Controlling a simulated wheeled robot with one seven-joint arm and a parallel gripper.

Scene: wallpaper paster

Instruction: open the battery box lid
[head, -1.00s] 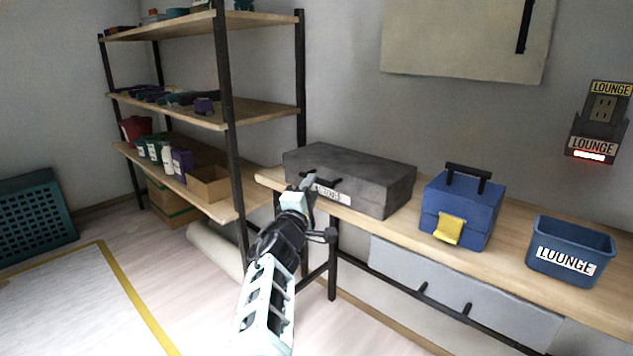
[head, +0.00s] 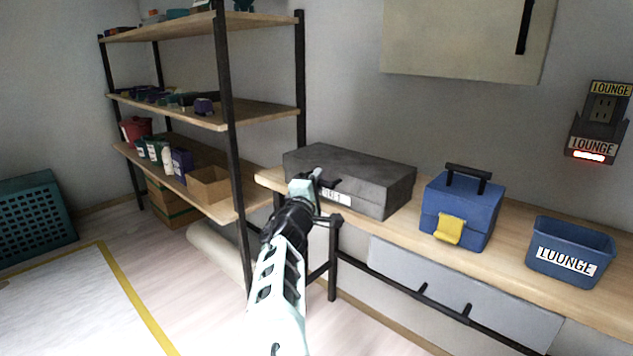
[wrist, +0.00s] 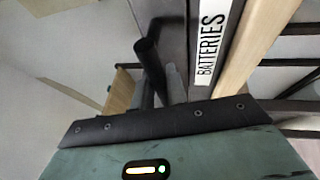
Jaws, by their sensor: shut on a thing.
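The battery box (head: 365,176) is a dark grey case on the wooden bench in the head view. Its lid (head: 350,160) lies closed. Its white label (wrist: 208,45) reads BATTERIES in the wrist view and is partly covered in the head view. A black bar handle (wrist: 149,58) stands out from the box's front. My gripper (head: 314,177) is at the left part of the box's front, shut on the handle. The wrist view shows a grey finger (wrist: 173,82) against the bar; the other finger is hard to make out.
A blue toolbox (head: 459,208) with a yellow latch and a blue LOUNGE bin (head: 570,250) stand to the right on the bench (head: 400,222). A shelf rack (head: 230,150) stands close on the left.

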